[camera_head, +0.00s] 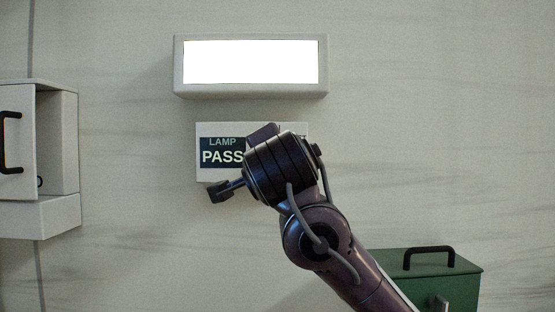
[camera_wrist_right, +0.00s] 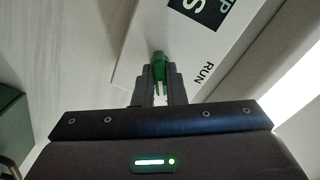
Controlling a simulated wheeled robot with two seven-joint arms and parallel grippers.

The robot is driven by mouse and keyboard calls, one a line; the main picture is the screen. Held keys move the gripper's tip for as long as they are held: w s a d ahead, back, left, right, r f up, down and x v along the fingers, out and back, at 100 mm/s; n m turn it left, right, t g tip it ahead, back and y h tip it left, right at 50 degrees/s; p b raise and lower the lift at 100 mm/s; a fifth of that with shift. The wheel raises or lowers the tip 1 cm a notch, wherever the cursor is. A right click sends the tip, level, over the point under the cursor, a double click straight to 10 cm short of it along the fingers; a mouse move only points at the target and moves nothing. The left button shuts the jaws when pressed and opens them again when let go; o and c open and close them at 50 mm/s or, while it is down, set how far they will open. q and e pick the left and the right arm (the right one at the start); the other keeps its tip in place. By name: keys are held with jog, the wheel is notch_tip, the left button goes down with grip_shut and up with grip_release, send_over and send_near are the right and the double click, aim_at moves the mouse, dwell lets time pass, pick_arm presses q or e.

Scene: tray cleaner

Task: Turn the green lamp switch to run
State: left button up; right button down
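The green lamp switch (camera_wrist_right: 158,60) shows in the right wrist view, on a white panel (camera_wrist_right: 140,38) with a dark label and the printed word RUN to the right of the switch. My right gripper (camera_wrist_right: 159,76) has its two fingers close on both sides of the switch and appears shut on it. In the head view the panel (camera_head: 202,129) reads LAMP and PASS. My right arm covers its right part there, hiding the switch and my fingertips. Which mark the switch points to is unclear. My left gripper is not in view.
A lit lamp box (camera_head: 250,91) is on the wall just above the panel. An open pale cabinet (camera_head: 55,215) with a black handle is at the left. A green box (camera_head: 460,271) with a black handle is at lower right, beside my right arm.

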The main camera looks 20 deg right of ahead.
pick_arm(q)
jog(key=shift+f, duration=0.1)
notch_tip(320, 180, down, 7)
jog(key=b, duration=0.7)
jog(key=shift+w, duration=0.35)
pick_arm(e)
jog(key=shift+n, duration=5.9)
jog(key=c, duration=1.5)
grip_release()
